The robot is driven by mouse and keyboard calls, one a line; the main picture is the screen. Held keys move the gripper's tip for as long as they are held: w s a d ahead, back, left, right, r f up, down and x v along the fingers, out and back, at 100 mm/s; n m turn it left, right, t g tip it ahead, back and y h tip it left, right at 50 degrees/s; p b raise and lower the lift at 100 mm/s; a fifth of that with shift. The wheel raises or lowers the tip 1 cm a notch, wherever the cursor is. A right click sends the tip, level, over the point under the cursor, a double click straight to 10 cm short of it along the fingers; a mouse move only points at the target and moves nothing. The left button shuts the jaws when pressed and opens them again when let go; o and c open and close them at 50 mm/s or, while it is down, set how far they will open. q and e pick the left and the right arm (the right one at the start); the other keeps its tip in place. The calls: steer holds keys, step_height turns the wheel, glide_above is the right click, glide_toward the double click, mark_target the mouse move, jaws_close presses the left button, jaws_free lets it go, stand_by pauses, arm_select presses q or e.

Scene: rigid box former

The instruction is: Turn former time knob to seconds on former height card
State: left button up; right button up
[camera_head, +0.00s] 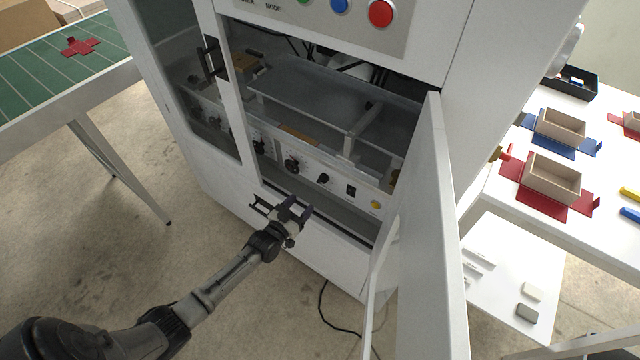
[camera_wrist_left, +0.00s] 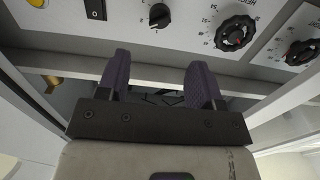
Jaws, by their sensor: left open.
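The control panel (camera_head: 335,185) sits inside the open machine. In the left wrist view it appears upside down. A small black pointer knob (camera_wrist_left: 159,15) has few marks around it. A larger ribbed dial (camera_wrist_left: 235,33), apparently labelled HEIGHT, is beside it, and another round dial (camera_wrist_left: 300,52) is farther right. I cannot tell for certain which is the time knob. My left gripper (camera_head: 297,207) is open and empty, in front of and below the panel, apart from the knobs. Its fingers (camera_wrist_left: 158,80) show in the wrist view. No card is readable. My right gripper is not in view.
A rocker switch (camera_head: 351,190) and yellow button (camera_head: 376,205) are on the panel. The open white door (camera_head: 430,220) stands to the right of my left gripper. A side table (camera_head: 610,165) with boxes is at right, a green conveyor (camera_head: 40,75) at left.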

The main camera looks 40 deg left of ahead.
mark_target(320, 181)
arm_select(q)
steer(key=w+b, duration=0.1)
steer(key=w, duration=0.2)
steer(key=w+b, duration=0.1)
steer(key=w, duration=0.3)
steer(key=w+b, duration=0.1)
steer(key=w, duration=0.3)
steer(key=shift+w+a+b, duration=0.1)
steer(key=shift+a+b, duration=0.25)
steer(key=shift+a, duration=0.05)
steer(key=c, duration=0.9)
